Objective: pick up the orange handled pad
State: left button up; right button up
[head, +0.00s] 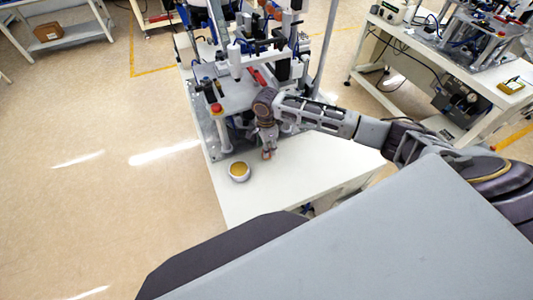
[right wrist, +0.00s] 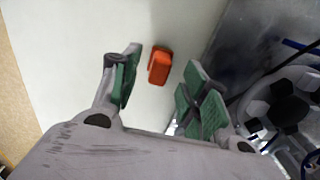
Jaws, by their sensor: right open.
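The orange pad (right wrist: 159,66) lies on the white tabletop in the right wrist view, a small rounded block. It shows between the open green-lined fingers of my right gripper (right wrist: 164,72), towards their tips and nearer the left finger. I see no finger touching it, and the height gap is hard to tell. In the head view my right gripper (head: 267,150) points down over the table beside the machine, and the pad cannot be made out clearly there. My left gripper is not in view.
A white bowl with yellow contents (head: 239,177) stands on the white table (head: 250,205), left of my right gripper. The machine's metal base plate (right wrist: 225,60) borders the right side. A red button (head: 216,108) and the machine frame stand behind. The front tabletop is clear.

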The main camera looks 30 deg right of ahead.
jog(key=shift+f, duration=1.4)
grip_shut()
